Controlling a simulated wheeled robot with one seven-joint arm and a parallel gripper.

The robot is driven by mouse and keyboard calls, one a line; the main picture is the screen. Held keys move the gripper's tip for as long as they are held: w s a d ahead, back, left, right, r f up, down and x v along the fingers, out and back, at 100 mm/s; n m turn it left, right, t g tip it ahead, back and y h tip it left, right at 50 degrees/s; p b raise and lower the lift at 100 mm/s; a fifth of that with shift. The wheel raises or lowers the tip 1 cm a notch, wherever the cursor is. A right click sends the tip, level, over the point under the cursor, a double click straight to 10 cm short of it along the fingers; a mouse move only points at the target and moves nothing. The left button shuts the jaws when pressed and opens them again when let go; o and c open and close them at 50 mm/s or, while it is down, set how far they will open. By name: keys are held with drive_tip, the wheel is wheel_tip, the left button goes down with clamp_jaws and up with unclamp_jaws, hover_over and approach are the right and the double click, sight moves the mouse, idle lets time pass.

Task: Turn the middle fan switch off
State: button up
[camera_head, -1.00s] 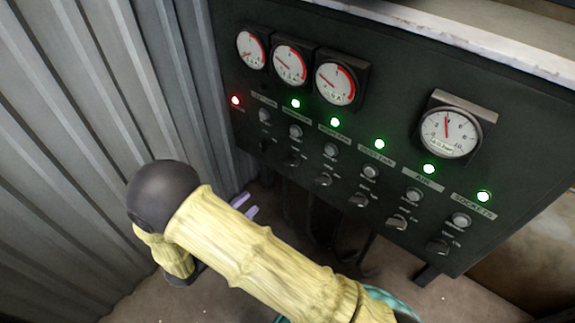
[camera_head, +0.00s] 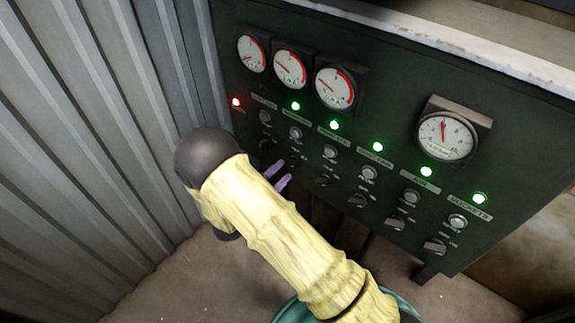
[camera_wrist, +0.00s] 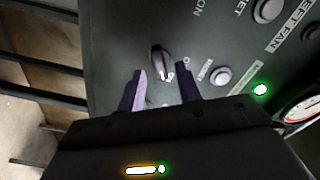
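The middle fan switch (camera_wrist: 158,60) is a dark rotary knob with a pale mark, in the second column of the control panel (camera_head: 365,85). It sits below a grey button (camera_head: 295,133) and a lit green lamp (camera_head: 295,106). My gripper (camera_head: 280,175) is at the panel's lower left, at this column. In the wrist view the purple fingers (camera_wrist: 162,82) are spread apart, with the knob showing between and just beyond their tips. I see a gap on either side of the knob. Contact is not visible.
The left fan column, labelled in the wrist view (camera_wrist: 290,25), is beside it with an unlit lamp. More knobs (camera_head: 357,201) line up to the right. Gauges (camera_head: 290,70) are above. A corrugated wall (camera_head: 90,130) stands close on the left.

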sight(289, 166)
drive_tip(key=shift+x, duration=1.75)
drive_tip(key=shift+c, duration=0.4)
drive_tip(key=c, duration=0.6)
drive_tip(key=shift+n, duration=0.3)
drive_tip(key=n+p, duration=0.1)
drive_tip(key=n, duration=0.4)
drive_tip(key=n+p, duration=0.1)
drive_tip(key=n, duration=0.5)
drive_tip(key=shift+f, duration=0.1)
drive_tip(key=shift+n, duration=0.3)
